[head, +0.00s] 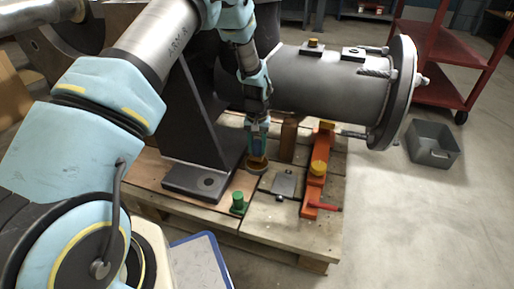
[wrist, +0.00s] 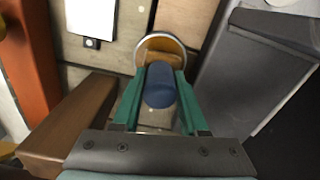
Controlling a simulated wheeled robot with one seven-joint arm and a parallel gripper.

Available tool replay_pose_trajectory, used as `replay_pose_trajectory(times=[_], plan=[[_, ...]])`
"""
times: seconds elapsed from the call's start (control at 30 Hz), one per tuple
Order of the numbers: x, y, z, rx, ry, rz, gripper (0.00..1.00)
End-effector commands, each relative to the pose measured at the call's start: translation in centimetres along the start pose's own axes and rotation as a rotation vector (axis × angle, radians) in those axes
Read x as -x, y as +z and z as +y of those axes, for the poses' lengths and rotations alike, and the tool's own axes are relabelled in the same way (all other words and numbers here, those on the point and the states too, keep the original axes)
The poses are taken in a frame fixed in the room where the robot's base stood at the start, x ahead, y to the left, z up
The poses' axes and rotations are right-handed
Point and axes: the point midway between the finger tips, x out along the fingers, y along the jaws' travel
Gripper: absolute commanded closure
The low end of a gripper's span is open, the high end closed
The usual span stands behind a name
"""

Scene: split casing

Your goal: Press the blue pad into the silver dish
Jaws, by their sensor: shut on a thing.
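My gripper (head: 257,147) points down over the pallet and is shut on the blue pad. In the wrist view my gripper's green fingers (wrist: 164,88) hold the blue pad (wrist: 161,90) between them. The silver dish (wrist: 143,42), a round silver-rimmed ring with an orange-brown inside, lies just past the fingertips. The pad's far end overlaps the dish's near part in the wrist view. In the head view the dish (head: 257,168) sits right below the fingertips. I cannot tell whether the pad touches it.
A dark grey bracket (head: 200,150) stands left of the dish, with a large grey cylinder (head: 320,85) above and behind. A brown block (head: 289,140), grey plate (head: 284,184), orange bar (head: 317,185) and green peg (head: 238,203) are close by on the wooden pallet (head: 290,220).

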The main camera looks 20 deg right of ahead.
Motion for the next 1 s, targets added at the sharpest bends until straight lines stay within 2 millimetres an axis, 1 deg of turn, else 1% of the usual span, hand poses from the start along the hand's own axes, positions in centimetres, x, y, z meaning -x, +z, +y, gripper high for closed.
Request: replay_pose_trajectory(times=[0.03,0.5,0.87,1.0], plan=[[0.8,0.0,0.0,0.000,0.000,0.000,1.00],[4.3,0.0,0.0,0.000,0.000,0.000,1.00],[4.4,0.0,0.0,0.000,0.000,0.000,1.00],[4.6,0.0,-0.5,0.007,0.000,0.000,1.00]])
